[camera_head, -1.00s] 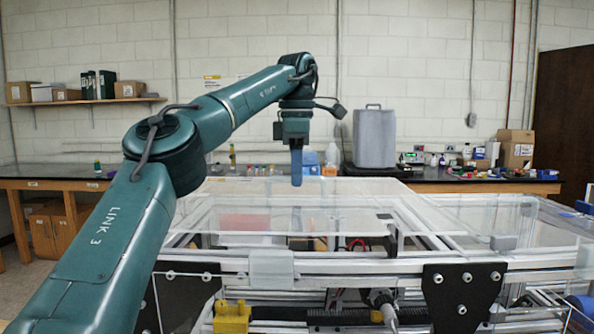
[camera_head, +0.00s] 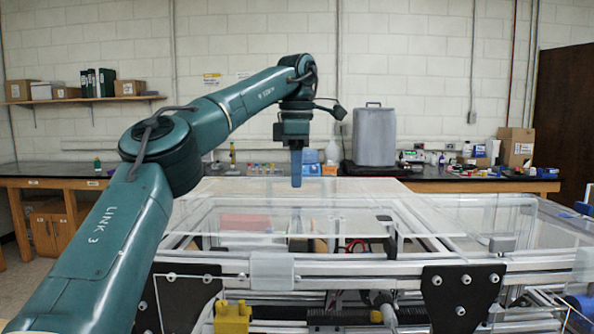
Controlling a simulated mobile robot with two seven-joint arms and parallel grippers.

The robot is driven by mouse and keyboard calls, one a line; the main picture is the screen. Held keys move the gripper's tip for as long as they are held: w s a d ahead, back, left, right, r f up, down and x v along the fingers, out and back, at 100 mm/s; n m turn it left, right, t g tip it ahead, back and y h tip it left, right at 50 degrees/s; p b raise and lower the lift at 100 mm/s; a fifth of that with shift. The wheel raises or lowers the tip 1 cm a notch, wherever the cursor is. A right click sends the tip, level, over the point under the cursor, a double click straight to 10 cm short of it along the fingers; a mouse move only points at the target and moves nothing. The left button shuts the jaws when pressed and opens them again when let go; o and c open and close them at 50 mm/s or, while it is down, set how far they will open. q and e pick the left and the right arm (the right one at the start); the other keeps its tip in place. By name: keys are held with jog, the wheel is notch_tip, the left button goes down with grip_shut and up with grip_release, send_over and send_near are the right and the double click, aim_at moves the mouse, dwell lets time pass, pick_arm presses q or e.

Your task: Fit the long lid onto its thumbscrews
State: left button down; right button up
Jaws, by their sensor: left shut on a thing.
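The long lid looks to be the clear, see-through panel (camera_head: 340,222) over the top of the metal extrusion frame (camera_head: 215,264). Its edges are faint, and I cannot tell whether it rests on the frame or hangs slightly above it. My left gripper (camera_head: 296,180) points straight down at the panel's middle, its blue fingers together. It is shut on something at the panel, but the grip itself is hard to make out. I cannot make out the thumbscrews. My right gripper is not in view.
Black corner plates (camera_head: 463,295) and a yellow block (camera_head: 232,317) sit at the frame's front. Wires and parts show through the clear panels. The air above the frame's right side is clear.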

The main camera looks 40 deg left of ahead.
aim_at(297, 197)
pick_arm(q)
jog(key=shift+f, duration=0.2)
dwell(0.5)
jog(key=shift+f+b, duration=0.3)
jog(key=shift+b, duration=0.1)
jog(key=shift+f, duration=0.25)
jog(key=shift+f+b, duration=0.35)
jog(key=shift+b, duration=0.05)
jog(key=shift+f+b, duration=0.3)
jog(key=shift+f, duration=0.15)
jog(key=shift+f, duration=0.45)
jog(key=c, duration=1.6)
grip_release()
jog(key=shift+d+r, duration=0.1)
jog(key=shift+c, duration=0.2)
jog(key=shift+o, duration=1.3)
jog(key=shift+f, duration=0.2)
